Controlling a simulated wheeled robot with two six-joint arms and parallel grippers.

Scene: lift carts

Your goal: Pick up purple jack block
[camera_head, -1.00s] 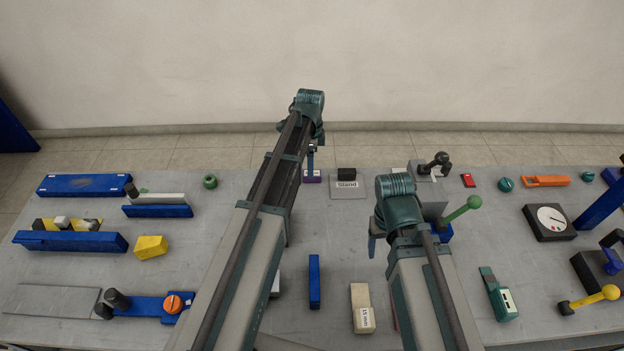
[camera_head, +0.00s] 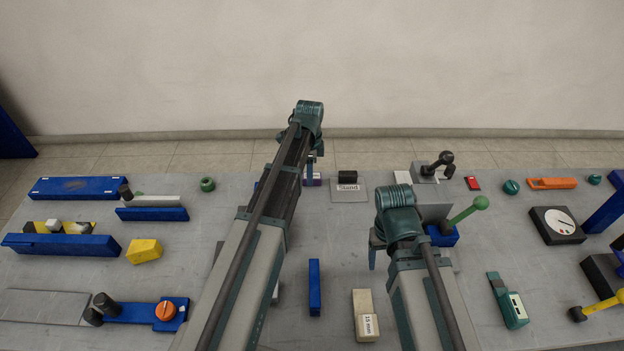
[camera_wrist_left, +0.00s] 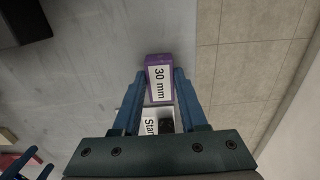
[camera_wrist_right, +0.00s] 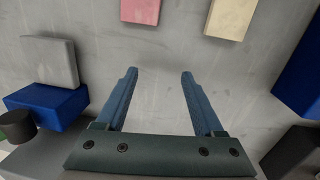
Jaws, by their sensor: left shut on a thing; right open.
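The purple jack block (camera_wrist_left: 158,60), with a white "30 mm" label, sits between the fingers of my left gripper (camera_wrist_left: 162,80) in the left wrist view. The fingers are shut on its two sides. I cannot tell whether the block is clear of the table. My right gripper (camera_wrist_right: 158,82) is open and empty above bare table; in the head view it is mostly hidden by its own arm.
A blue bar (camera_head: 314,287) and a beige "15 mm" block (camera_head: 365,314) lie nearer. A green-knobbed lever (camera_head: 480,203) stands right of my right arm. The wall (camera_head: 312,65) lies beyond the table's far edge.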

